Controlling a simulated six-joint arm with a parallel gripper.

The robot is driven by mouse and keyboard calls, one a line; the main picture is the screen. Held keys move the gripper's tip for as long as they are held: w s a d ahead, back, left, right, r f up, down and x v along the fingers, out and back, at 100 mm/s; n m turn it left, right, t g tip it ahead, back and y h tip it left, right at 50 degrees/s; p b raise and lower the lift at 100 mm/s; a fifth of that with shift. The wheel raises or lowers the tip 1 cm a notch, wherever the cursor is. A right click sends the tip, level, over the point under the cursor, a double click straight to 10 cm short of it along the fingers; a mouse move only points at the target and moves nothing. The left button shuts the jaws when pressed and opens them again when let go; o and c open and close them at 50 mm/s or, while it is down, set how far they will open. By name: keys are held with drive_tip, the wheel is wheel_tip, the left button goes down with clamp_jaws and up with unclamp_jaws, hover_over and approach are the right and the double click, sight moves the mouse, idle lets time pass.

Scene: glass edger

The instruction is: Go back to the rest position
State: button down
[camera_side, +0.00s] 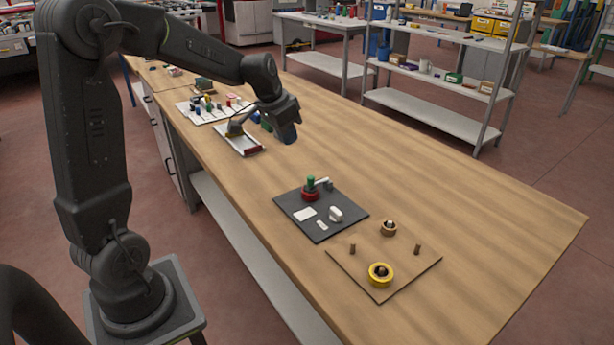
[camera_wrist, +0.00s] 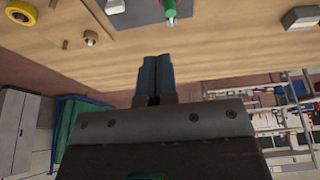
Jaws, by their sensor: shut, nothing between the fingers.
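My gripper (camera_side: 288,133) is raised above the wooden bench (camera_side: 450,190) in the side view, with its fingers pointing down. In the wrist view its two dark blue fingers (camera_wrist: 158,76) are together, with nothing between them. The dark mat (camera_side: 322,232) with a red and green piece (camera_side: 310,190) and white pieces lies on the bench, apart from the gripper. The green-handled piece also shows at the top of the wrist view (camera_wrist: 169,8).
A thin wooden board (camera_side: 345,272) carries a yellow ring (camera_side: 380,274) and pegs. A white tray with a red end (camera_side: 240,140) and a white board of small parts (camera_side: 190,110) lie farther back. Shelving (camera_side: 440,110) stands behind. The bench's right part is clear.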

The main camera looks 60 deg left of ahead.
drive_tip(key=s+d+r, duration=0.2)
drive_tip(key=s+d, duration=0.7)
drive_tip(key=s, duration=0.1)
drive_tip(key=s+d+r+t, duration=0.1)
drive_tip(key=s+d+r, duration=0.1)
drive_tip(key=s+d, duration=0.7)
drive_tip(key=shift+s+r+t, duration=0.3)
drive_tip(key=shift+s+r, duration=0.05)
drive_tip(key=shift+s, duration=0.35)
drive_tip(key=c, duration=1.8)
unclamp_jaws()
drive_tip(key=shift+d, duration=0.1)
